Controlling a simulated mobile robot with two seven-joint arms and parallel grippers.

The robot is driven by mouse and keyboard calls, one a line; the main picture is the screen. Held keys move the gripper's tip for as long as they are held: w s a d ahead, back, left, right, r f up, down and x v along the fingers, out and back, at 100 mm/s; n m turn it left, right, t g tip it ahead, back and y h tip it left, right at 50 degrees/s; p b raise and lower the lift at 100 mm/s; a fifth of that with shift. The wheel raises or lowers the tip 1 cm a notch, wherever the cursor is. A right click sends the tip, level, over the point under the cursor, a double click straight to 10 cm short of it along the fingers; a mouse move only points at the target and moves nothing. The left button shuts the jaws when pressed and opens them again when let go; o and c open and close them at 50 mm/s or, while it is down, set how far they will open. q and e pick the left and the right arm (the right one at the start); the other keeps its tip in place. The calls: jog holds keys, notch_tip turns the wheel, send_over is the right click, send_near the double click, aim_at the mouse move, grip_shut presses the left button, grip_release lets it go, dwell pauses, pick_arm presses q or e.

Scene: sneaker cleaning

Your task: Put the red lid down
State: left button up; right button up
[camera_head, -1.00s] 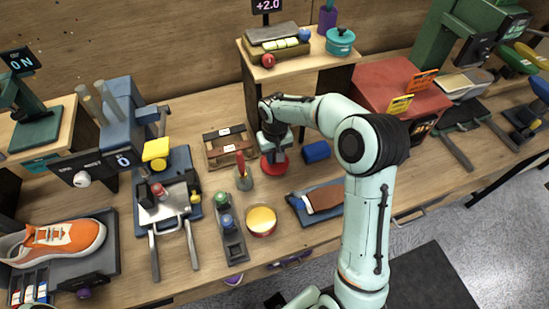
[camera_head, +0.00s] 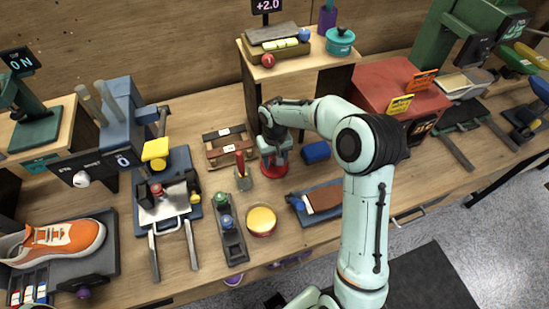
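The red lid (camera_head: 272,169) is a round red disc on the wooden table, or just above it, near the middle of the picture. My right gripper (camera_head: 275,155) is directly over it and hides much of its top. The fingertips are too small and covered to show whether they are open or shut on the lid. A round red tin with a yellow filling (camera_head: 261,220) stands open, in front of the lid and apart from it. My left gripper is not in view.
A grey holder with a red-handled tool (camera_head: 243,181) stands close left of the lid. A blue cylinder (camera_head: 316,152) lies close right. A wooden rack (camera_head: 226,155) is behind left, and a blue tray with a brown pad (camera_head: 322,199) is in front right.

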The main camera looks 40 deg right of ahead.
notch_tip(320, 180, up, 12)
jog(key=p, duration=0.1)
dwell(0.8)
